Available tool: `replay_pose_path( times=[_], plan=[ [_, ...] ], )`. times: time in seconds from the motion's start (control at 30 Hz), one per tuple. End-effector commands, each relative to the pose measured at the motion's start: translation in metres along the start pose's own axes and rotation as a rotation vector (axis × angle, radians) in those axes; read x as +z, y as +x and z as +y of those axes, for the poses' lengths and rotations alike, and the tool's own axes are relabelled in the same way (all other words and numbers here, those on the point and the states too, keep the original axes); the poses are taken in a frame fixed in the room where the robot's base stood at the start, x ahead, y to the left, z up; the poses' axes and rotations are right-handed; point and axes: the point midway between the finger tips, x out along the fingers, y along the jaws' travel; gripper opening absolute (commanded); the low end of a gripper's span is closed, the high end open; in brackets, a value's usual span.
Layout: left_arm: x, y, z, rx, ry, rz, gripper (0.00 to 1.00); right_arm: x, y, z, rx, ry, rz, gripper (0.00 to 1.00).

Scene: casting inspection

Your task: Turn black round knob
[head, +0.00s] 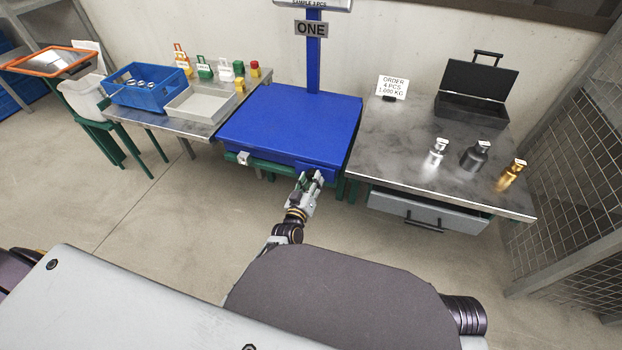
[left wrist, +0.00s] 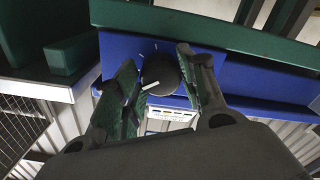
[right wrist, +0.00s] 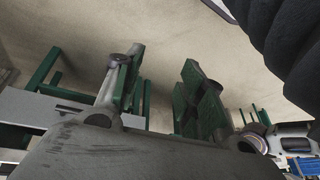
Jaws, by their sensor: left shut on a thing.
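The black round knob (left wrist: 162,72) is on the blue front panel (left wrist: 117,48) of the scale in the left wrist view. Its white pointer line points to the lower left, and small white marks show on the panel around it. My left gripper (left wrist: 156,76) has one finger on each side of the knob and is shut on it. In the head view my left gripper (head: 311,179) is at the front right edge of the blue scale (head: 290,120) and hides the knob. My right gripper (right wrist: 160,85) shows only in its own wrist view, open and empty, away from the knob.
Right of the scale, a grey table (head: 400,150) bears a black open case (head: 470,105), an order card (head: 392,87) and silver, dark and gold weights. The left table holds a blue crate (head: 150,97), a grey tray (head: 198,104) and small coloured objects. A green frame bar (left wrist: 230,35) runs close to the knob.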

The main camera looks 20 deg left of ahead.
Motion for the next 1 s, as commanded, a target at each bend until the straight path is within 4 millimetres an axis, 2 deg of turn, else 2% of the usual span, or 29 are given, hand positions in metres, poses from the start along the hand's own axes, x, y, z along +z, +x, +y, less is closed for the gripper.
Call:
replay_pose_path(
  times=[0.1, 0.4, 0.87, 0.9, 1.0],
  plan=[
    [-0.001, 0.0, 0.0, 0.0, -0.08, 0.0, 0.17, -0.002, -0.01, 0.001, 0.01, -0.004, -0.015, 0.4],
    [-0.001, 0.0, 0.0, -0.001, -0.215, 0.002, 0.17, -0.003, -0.021, 0.003, 0.023, -0.007, -0.035, 0.4],
    [0.0, 0.0, 0.0, -0.001, -0.238, 0.002, 0.17, -0.003, -0.023, 0.004, 0.025, -0.007, -0.041, 0.4],
    [-0.001, 0.0, 0.0, -0.001, -0.238, 0.002, 0.42, -0.003, -0.023, 0.004, 0.025, -0.007, -0.041, 0.4],
    [0.0, 0.0, 0.0, -0.001, -0.238, 0.002, 0.55, -0.003, -0.023, 0.004, 0.025, -0.007, -0.04, 0.4]
  ],
)
